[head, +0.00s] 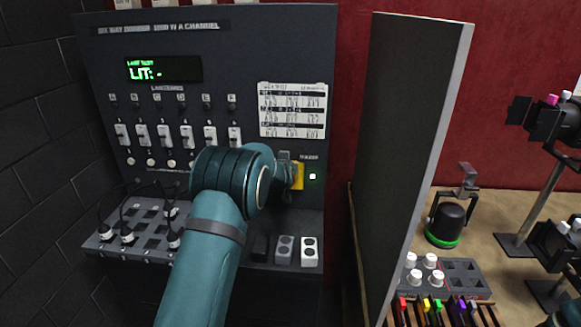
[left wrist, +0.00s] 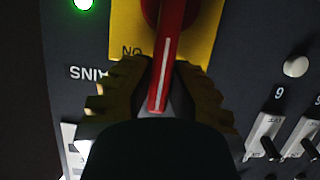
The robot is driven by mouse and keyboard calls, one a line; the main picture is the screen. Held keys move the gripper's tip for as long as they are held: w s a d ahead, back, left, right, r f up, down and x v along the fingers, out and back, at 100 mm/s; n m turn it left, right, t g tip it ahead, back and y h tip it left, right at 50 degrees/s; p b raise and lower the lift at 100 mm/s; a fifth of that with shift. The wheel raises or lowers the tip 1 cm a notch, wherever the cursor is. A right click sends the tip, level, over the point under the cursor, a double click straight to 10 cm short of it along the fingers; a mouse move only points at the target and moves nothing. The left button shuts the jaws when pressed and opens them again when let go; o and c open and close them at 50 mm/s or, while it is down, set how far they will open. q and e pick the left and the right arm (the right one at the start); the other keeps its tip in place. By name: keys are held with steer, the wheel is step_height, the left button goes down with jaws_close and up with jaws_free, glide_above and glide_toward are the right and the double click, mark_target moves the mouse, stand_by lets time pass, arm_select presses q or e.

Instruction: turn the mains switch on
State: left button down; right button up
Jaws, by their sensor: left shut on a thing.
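The mains switch is a red handle (left wrist: 168,45) with a white line, on a yellow plate (left wrist: 125,25). In the left wrist view, which shows the panel upside down, the handle points down, beside the ON mark. My left gripper (left wrist: 160,85) is shut on the handle, one finger on each side. In the head view my left gripper (head: 291,173) is at the yellow plate (head: 299,177), and hides the handle. A small lamp (head: 312,176) beside the plate is lit green; it also shows in the left wrist view (left wrist: 83,4). My right gripper is not in view.
The dark panel (head: 270,45) carries a green display (head: 163,69), a row of white sliders and a label card (head: 292,110). Sockets and plugs sit on the ledge below. A tall dark partition (head: 405,150) stands to the right, with lamps and a tray beyond it.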

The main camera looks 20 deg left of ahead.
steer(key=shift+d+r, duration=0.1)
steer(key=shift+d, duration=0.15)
arm_select(q)
steer(key=shift+d, duration=0.1)
stand_by(0.3)
steer(key=c, duration=1)
jaws_free()
steer(key=shift+o, duration=0.5)
steer(key=shift+w+f, duration=0.1)
steer(key=shift+w, duration=0.05)
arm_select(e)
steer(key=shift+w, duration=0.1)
arm_select(q)
steer(key=v, duration=1.2)
